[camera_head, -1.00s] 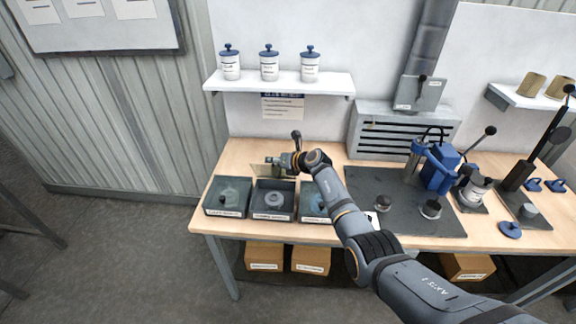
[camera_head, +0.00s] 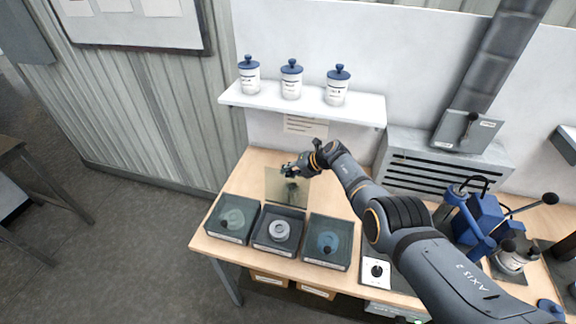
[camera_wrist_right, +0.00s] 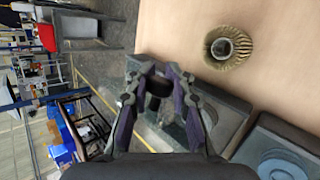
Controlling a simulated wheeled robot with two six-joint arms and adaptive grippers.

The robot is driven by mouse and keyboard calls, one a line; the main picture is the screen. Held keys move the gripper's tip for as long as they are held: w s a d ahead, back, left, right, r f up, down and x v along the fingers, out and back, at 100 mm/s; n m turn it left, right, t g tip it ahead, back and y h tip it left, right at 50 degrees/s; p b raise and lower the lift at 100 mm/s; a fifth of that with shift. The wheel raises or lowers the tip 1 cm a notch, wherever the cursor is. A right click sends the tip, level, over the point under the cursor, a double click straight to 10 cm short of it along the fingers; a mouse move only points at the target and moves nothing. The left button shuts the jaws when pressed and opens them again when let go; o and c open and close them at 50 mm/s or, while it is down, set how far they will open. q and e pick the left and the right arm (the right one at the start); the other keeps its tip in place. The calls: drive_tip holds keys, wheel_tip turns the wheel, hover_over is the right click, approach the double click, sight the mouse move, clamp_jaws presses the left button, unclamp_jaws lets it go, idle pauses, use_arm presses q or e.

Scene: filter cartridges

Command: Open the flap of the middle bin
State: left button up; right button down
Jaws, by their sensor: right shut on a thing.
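The middle bin (camera_head: 262,246) is a dark open-topped box between two similar bins, with a pale ring-shaped part (camera_head: 279,231) inside. Its see-through flap (camera_head: 273,181) stands raised at the bin's back edge. My right gripper (camera_head: 290,170) is at the top of the flap, behind the bin. In the right wrist view, its fingers (camera_wrist_right: 158,88) are closed around a dark knob (camera_wrist_right: 154,103). The gripper partly hides the flap there. My left gripper is in neither view.
The left bin (camera_head: 217,235) and right bin (camera_head: 312,258) have their flaps down. A shelf (camera_head: 300,106) with several jars is above. A blue press (camera_head: 481,223) stands at the right.

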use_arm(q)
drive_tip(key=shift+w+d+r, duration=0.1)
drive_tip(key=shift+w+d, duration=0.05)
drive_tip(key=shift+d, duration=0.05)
use_arm(e)
drive_tip(key=shift+w+d+r, duration=0.15)
drive_tip(key=shift+w+d, duration=0.05)
drive_tip(key=shift+w, duration=0.05)
drive_tip(key=c, duration=1.6)
unclamp_jaws()
drive_tip(key=o, duration=0.5)
drive_tip(key=shift+s+d, duration=0.15)
drive_tip(key=shift+s, duration=0.15)
drive_tip(key=shift+c, duration=0.2)
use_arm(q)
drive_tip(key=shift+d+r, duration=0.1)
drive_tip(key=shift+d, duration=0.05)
